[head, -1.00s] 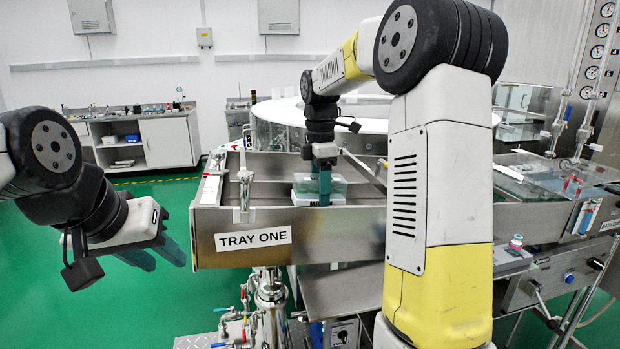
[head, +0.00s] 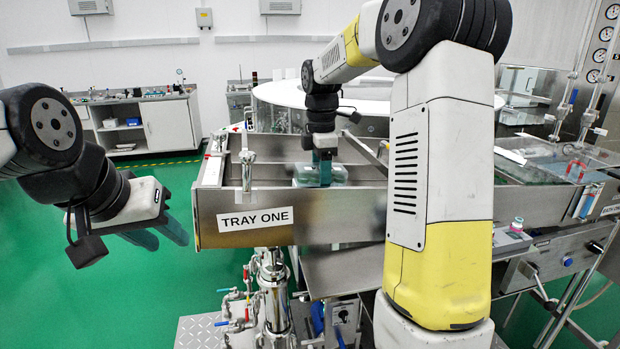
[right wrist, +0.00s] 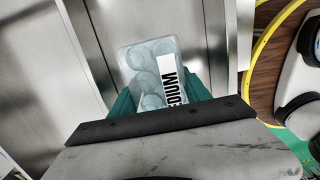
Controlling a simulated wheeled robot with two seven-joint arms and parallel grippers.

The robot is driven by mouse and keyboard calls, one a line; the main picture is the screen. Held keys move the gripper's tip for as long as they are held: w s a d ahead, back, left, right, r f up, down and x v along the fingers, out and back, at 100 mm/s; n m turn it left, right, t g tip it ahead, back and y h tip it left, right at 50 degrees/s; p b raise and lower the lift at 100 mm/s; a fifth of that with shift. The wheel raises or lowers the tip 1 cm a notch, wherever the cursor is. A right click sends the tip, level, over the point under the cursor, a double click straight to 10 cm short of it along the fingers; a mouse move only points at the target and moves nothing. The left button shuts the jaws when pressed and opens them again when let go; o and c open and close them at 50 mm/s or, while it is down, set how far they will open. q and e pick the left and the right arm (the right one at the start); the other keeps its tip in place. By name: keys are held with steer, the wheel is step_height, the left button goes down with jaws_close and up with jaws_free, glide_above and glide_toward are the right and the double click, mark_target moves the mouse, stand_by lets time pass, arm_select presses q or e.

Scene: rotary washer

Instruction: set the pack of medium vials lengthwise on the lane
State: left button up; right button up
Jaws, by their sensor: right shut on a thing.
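The pack of medium vials (head: 341,175) is a clear, pale box inside the metal tray marked TRAY ONE (head: 350,210). In the right wrist view the pack (right wrist: 146,68) shows round vial tops and a white label ending in "DIUM". My right gripper (head: 322,172) points down with its teal fingers on either side of the pack and is shut on it. The pack sits low between the metal walls of a lane (right wrist: 190,30), its long side roughly along them. The front wall hides its lower part, so I cannot tell whether it touches the floor. My left gripper (head: 163,236) is open and empty, left of the tray.
A large white round table (head: 375,95) stands behind the tray. A metal post (head: 247,170) rises at the tray's left front. Pipes and valves (head: 270,290) stand below. The tray's left part is bare.

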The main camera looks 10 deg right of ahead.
steer(key=shift+f, duration=0.25)
steer(key=o, duration=1.6)
step_height(320, 180, up, 8)
steer(key=shift+a+f, duration=0.1)
steer(key=shift+f, duration=0.15)
steer(key=s+a+f+m+t+y, duration=0.1)
steer(key=s+m+t, duration=0.2)
steer(key=s+m, duration=0.6)
steer(key=s+a+f+m+t+y, duration=0.1)
steer(key=s+m+t, duration=0.2)
steer(key=s+m, duration=0.5)
steer(key=s, duration=0.7)
steer(key=shift+s+f+m, duration=0.15)
steer(key=shift+f+m, duration=0.2)
steer(key=shift+m, duration=0.05)
